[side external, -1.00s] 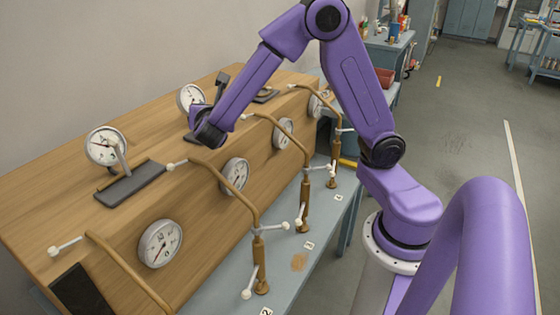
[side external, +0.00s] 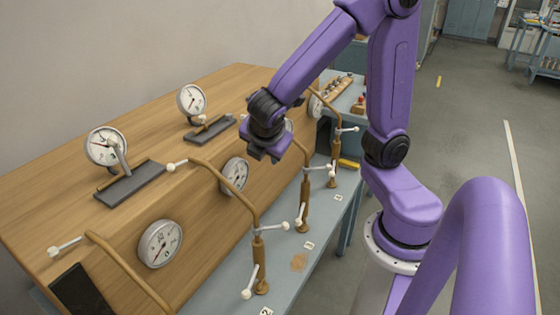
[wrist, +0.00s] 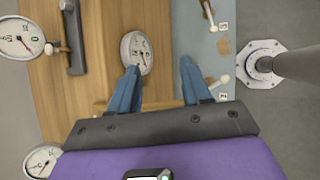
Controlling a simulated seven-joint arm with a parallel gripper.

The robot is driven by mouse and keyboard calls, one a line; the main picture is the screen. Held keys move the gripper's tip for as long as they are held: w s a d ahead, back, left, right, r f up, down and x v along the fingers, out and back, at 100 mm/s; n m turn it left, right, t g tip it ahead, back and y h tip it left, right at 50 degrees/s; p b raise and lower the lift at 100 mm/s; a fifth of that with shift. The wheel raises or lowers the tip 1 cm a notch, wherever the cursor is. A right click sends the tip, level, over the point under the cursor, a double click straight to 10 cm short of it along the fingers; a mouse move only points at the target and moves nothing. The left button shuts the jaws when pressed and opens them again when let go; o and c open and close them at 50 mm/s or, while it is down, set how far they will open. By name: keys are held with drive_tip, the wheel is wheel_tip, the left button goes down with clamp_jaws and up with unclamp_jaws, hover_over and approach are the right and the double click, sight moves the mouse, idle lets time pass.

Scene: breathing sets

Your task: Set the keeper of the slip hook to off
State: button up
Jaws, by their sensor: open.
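I cannot tell for certain which part is the slip hook or its keeper. Several bent brown pipes stand along the bench, each with white-tipped levers; the nearest full one (side external: 236,197) carries a white lever (side external: 272,226) partway down and another (side external: 250,281) near its foot. Another pipe (side external: 305,197) stands behind it. My gripper (side external: 268,157) is over the front edge of the wooden panel, close to the upper part of that second pipe. In the wrist view my gripper (wrist: 157,76) is open, its two blue fingers apart with nothing seen between them.
Round gauges sit on the sloping wooden panel (side external: 60,190), including one on its front (side external: 160,243) and one on top (side external: 106,146). Dark trays (side external: 130,184) lie on top. The blue-grey bench top (side external: 220,290) has numbered tags. Open floor lies to the right.

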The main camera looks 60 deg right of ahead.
sight(202, 118)
drive_tip(key=shift+m+g+y, duration=0.6)
drive_tip(key=shift+m+y, duration=0.1)
drive_tip(key=shift+y, duration=0.1)
drive_tip(key=shift+s+a+f, duration=0.15)
drive_tip(key=shift+s+a, duration=0.05)
drive_tip(key=shift+s, duration=0.55)
drive_tip(key=shift+s+a+f, duration=0.15)
drive_tip(key=shift+s+a, duration=0.05)
drive_tip(key=shift+s, duration=0.55)
drive_tip(key=shift+s+a+f, duration=0.15)
drive_tip(key=shift+s+a, duration=0.05)
drive_tip(key=shift+s, duration=0.55)
